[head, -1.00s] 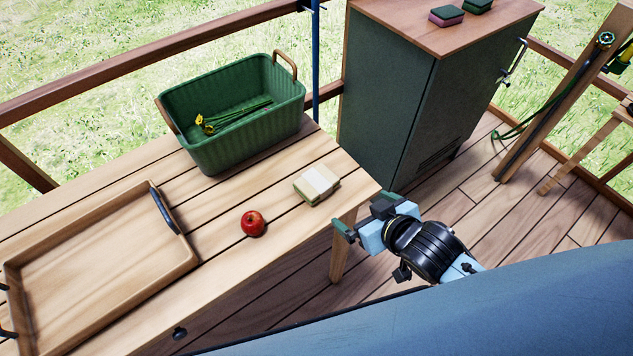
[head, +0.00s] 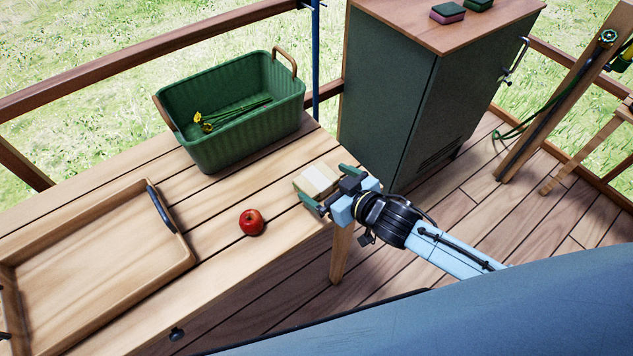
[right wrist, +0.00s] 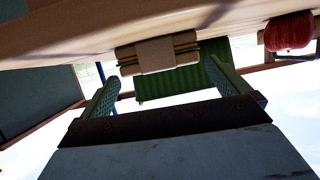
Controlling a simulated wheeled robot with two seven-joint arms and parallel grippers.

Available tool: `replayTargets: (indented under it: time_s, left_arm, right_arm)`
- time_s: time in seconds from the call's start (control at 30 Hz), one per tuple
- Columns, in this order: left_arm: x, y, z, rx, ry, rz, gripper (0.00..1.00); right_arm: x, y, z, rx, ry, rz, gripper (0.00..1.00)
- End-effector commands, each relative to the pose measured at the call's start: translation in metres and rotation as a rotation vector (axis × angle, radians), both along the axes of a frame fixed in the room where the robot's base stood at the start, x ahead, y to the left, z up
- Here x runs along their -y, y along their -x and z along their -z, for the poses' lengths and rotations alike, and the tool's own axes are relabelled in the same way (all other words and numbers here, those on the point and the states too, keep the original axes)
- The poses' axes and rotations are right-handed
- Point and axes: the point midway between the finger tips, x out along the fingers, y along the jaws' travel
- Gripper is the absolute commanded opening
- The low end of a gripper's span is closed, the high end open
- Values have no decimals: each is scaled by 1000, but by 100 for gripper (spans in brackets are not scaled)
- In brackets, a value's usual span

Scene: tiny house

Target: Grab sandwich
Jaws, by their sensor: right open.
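The sandwich (head: 316,179), wrapped in a pale band, lies on the wooden table (head: 225,262) near its right end. It also shows in the right wrist view (right wrist: 158,54), ahead of the fingers with its layered edge visible. My right gripper (head: 325,187) is open, with its green fingertips at the near right side of the sandwich. In the right wrist view the two fingers (right wrist: 165,90) stand apart, with nothing held between them. Whether a finger touches the sandwich I cannot tell. My left gripper is not in view.
A red apple (head: 251,222) sits left of the sandwich. A wooden tray (head: 112,285) lies at the left, and a green basket (head: 240,142) with yellow flowers stands behind. A dark green cabinet (head: 385,110) stands beyond the table's right end. Table is bare around the apple.

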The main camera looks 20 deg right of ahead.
Motion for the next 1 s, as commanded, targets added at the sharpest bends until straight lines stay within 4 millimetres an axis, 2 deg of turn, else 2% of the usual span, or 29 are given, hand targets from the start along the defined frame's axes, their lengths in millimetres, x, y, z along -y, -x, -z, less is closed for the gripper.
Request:
replayTargets:
  time_s: [0.17,0.4,0.7,0.77,1.0]
  left_arm:
    - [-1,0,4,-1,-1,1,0]
    - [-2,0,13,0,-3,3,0]
    - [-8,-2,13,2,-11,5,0]
    - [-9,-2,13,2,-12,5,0]
    - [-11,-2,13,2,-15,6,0]
  right_arm:
    - [-6,-12,7,1,0,0,100]
    - [-20,-39,21,0,1,0,100]
    - [-22,-43,23,-1,0,0,100]
    - [-22,-43,23,-1,0,0,95]
    - [-22,-43,23,-1,0,0,63]
